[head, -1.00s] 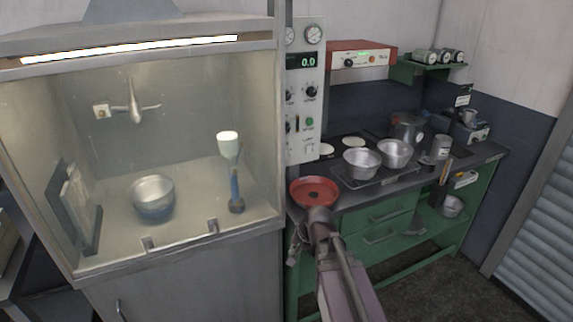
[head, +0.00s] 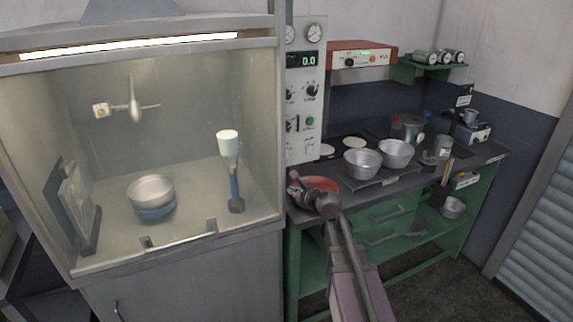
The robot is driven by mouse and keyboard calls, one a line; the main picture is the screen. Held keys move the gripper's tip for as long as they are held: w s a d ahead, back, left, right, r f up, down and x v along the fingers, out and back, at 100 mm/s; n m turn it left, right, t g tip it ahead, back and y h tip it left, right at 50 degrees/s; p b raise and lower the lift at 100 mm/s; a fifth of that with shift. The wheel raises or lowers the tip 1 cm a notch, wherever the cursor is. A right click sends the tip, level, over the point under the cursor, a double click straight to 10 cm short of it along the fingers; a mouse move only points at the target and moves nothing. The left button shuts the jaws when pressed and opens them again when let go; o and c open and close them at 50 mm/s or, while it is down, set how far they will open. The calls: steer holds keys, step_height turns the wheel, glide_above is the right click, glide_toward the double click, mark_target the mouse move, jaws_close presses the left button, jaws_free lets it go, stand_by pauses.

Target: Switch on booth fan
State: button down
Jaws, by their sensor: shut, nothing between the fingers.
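The booth (head: 140,252) is a lit grey cabinet with an open-looking front at the left. A grey propeller-shaped thing (head: 134,107) stands at its back wall, perhaps the fan. A control panel (head: 306,75) stands at the booth's right side, with two gauges, a green display reading 0.0, knobs, a lever-like switch (head: 297,123) and a green button (head: 310,121). Which control works the fan is unclear. My gripper (head: 294,180) is shut and empty, below the panel and in front of a red dish (head: 324,184), apart from the panel's controls.
A metal bowl (head: 151,190) and a blue-handled tool with a pale cup (head: 229,145) stand inside the booth. Two metal pans (head: 362,163) sit on a dark rack on the green bench (head: 372,212).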

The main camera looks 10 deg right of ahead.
mark_target(283, 160)
steer(key=w+d+r+m+t+h, duration=0.1)
steer(key=w+d+r+m+t, duration=0.1)
steer(key=w+d+m, duration=0.2)
steer(key=m, duration=0.3)
steer(key=shift+d+r+m+t+h, duration=0.25)
steer(key=shift+r+m+t+h, duration=0.15)
steer(key=shift+w, duration=0.1)
steer(key=b+x, duration=0.2)
steer(key=x, duration=1.1)
steer(key=shift+w+a, duration=0.15)
steer(key=shift+w, duration=0.2)
steer(key=shift+w, duration=0.1)
steer(key=shift+w+a+f+b, duration=0.1)
steer(key=shift+w+f+b, duration=0.1)
steer(key=shift+w+b, duration=0.15)
steer(key=shift+s, duration=0.15)
